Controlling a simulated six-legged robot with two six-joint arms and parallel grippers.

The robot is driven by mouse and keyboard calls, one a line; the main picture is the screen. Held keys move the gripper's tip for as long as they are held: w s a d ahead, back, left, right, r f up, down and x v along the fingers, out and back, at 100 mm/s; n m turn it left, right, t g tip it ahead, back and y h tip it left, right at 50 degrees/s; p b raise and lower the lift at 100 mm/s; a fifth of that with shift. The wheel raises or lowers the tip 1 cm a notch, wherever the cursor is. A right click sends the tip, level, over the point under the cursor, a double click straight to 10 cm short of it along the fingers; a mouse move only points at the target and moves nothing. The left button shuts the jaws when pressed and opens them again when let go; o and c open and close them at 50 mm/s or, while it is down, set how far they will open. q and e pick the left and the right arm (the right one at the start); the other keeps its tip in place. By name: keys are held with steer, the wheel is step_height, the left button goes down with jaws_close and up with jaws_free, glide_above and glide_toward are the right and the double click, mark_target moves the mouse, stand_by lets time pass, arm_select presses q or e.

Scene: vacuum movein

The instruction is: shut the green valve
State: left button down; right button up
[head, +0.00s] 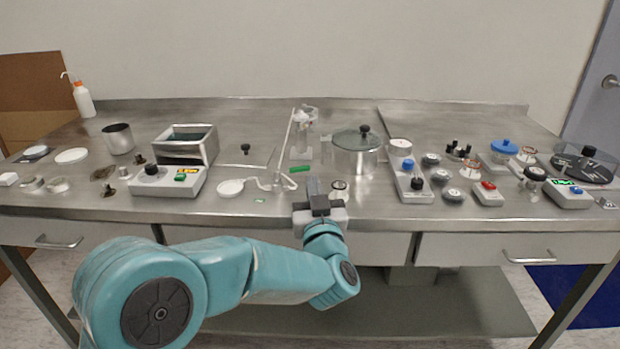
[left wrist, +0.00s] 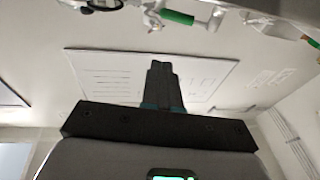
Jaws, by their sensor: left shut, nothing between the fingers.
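A green valve handle (head: 299,168) shows in the head view as a short bar beside thin white glass tubing (head: 268,183) near the middle of the table. A green handle on a white fitting also shows at the top of the left wrist view (left wrist: 178,17). My left gripper (head: 313,184) is near the table's front edge, just in front of and slightly right of the green handle. Its fingers are shut and empty, apart from the handle. They also show in the left wrist view (left wrist: 161,68). My right gripper is not in view.
A glass desiccator-like pot (head: 355,153) stands behind and right of my gripper. A small round gauge-like item (head: 339,187) is close on its right. A white dish (head: 230,187) and a hotplate (head: 165,182) lie to the left. Several small devices crowd the right side.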

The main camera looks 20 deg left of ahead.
arm_select(q)
steer(key=v, duration=0.5)
steer(key=shift+s+d+f, duration=0.15)
steer(key=shift+d+f, duration=0.05)
steer(key=shift+d, duration=0.25)
